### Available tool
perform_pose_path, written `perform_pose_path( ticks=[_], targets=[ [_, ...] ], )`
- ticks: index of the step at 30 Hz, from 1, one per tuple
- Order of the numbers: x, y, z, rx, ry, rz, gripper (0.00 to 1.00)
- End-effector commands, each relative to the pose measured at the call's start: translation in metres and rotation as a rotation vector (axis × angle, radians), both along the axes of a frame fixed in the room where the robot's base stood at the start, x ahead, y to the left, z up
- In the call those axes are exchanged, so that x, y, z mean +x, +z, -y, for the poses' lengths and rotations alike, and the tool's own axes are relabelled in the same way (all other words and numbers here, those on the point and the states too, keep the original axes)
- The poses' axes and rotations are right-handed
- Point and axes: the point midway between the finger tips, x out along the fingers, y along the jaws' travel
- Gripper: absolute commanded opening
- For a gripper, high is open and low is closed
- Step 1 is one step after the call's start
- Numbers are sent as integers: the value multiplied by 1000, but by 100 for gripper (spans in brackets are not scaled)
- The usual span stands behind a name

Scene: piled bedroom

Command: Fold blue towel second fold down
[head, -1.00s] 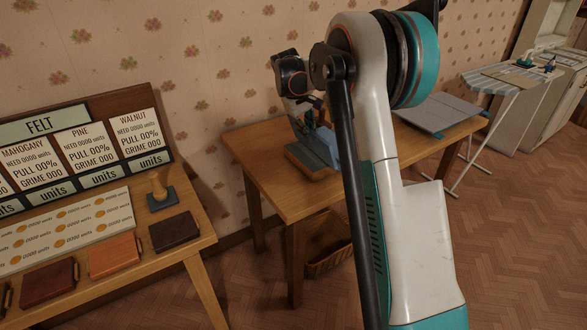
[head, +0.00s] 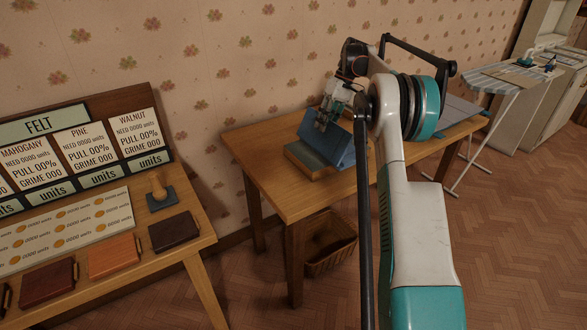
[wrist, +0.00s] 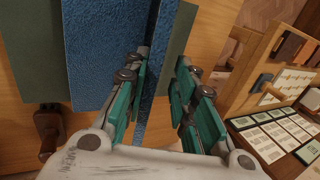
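The blue towel (head: 340,146) lies on a small wood-edged folding board (head: 303,165) on the wooden table. In the head view a blue part of it stands up at a slant behind the flat front part of the board. My gripper (head: 326,118) is at the upper edge of this raised part. In the wrist view the towel (wrist: 108,45) fills the area left of the fingers, and a narrow blue strip runs down between them beside a grey-green panel (wrist: 181,35). The fingers of my gripper (wrist: 163,72) are apart, with a gap between them. Contact with the towel is unclear.
The wooden table (head: 275,185) has free room left of the board. A grey flat board (head: 455,112) lies at its right end, partly behind my arm. A wicker basket (head: 328,250) sits below. A felt sign stand (head: 50,125) is at left, an ironing board (head: 500,80) at right.

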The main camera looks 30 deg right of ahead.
Motion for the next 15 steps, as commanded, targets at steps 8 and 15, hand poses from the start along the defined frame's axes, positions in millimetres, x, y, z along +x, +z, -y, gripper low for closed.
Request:
perform_pose_path(
  ticks=[8, 15],
  targets=[
    [0, 0, 0, -3, -1, 0, 30],
    [0, 10, 3, -3, -1, 0, 30]
  ],
)
